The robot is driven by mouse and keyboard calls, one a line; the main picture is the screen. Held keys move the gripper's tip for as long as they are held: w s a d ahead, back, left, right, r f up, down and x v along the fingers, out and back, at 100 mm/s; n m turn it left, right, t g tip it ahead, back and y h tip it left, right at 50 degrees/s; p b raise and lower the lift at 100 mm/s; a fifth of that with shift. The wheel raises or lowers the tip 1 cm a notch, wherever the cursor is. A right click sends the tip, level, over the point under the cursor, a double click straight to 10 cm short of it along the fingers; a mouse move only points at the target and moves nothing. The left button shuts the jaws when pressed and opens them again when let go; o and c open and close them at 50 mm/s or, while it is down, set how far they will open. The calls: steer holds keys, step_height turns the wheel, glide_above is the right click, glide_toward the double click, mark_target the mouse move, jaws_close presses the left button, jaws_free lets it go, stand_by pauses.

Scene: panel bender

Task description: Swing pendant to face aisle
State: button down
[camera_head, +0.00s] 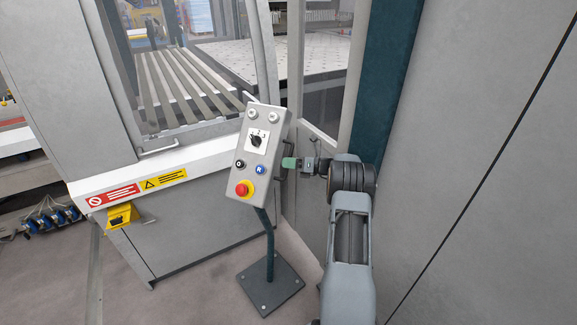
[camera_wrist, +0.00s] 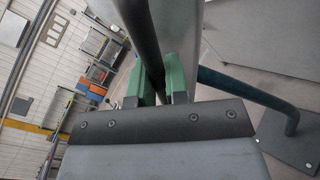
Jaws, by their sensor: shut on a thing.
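The pendant (camera_head: 256,150) is a grey box with a rotary selector, a black button, a blue R button and a red stop knob on a yellow collar. It stands tilted on a dark post (camera_head: 269,240) with a square base plate (camera_head: 272,288). Its labelled face shows toward my head camera. My gripper (camera_head: 290,163), with green fingers, is at the pendant's right side, shut on its dark side handle. In the wrist view the handle (camera_wrist: 142,38) runs between the green fingers (camera_wrist: 160,78), with the pendant's grey side behind. The fingers hide part of the handle.
The machine's grey cabinet (camera_head: 185,225) and white ledge with warning labels (camera_head: 130,192) stand left of and behind the pendant. A yellow foot-switch-like box (camera_head: 122,215) hangs there. A large grey panel (camera_head: 480,170) closes off the right. Floor is open at the lower left of the post.

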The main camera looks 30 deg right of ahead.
steer(key=shift+w+r, duration=0.1)
steer(key=shift+w, duration=0.05)
steer(key=c, duration=1.1)
jaws_free()
